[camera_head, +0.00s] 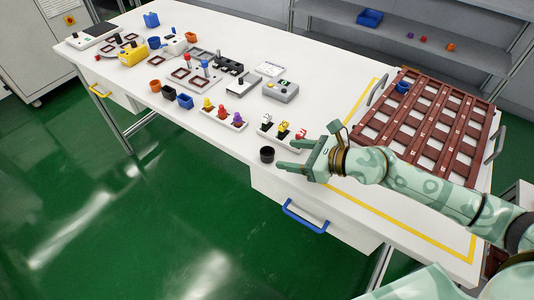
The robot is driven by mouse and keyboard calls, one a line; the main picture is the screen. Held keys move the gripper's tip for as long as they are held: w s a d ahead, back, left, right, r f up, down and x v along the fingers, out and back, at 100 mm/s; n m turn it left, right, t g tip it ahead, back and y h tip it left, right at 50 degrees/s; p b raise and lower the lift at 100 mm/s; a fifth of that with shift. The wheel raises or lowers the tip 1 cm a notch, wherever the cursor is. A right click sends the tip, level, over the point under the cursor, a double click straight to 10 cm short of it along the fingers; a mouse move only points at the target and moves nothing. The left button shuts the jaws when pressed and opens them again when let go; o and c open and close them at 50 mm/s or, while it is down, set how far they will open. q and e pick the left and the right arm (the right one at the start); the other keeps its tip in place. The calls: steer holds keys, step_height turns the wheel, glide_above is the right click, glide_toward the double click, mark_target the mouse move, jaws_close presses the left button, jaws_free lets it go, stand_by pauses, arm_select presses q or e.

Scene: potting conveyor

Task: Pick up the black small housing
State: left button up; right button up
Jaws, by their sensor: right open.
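A small black round housing (267,155) stands upright near the front edge of the white table (330,100). My right gripper (284,154) comes in from the right, low over the table. Its two fingers are apart and point left at the housing. The housing is just off the fingertips, and nothing shows between the fingers. I cannot tell if a fingertip touches it. My left gripper is not in view.
Orange, black and blue cups (185,101) stand further left. A brown gridded tray (460,100) with a blue cup (402,87) lies at the right. A blue drawer handle (305,219) juts out below the edge.

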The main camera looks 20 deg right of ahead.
mark_target(272, 160)
steer(key=b+x, duration=0.1)
steer(key=x, duration=0.5)
steer(key=shift+a+f, duration=0.2)
steer(key=shift+f, duration=0.05)
steer(key=shift+s, duration=0.1)
steer(key=c, duration=1.1)
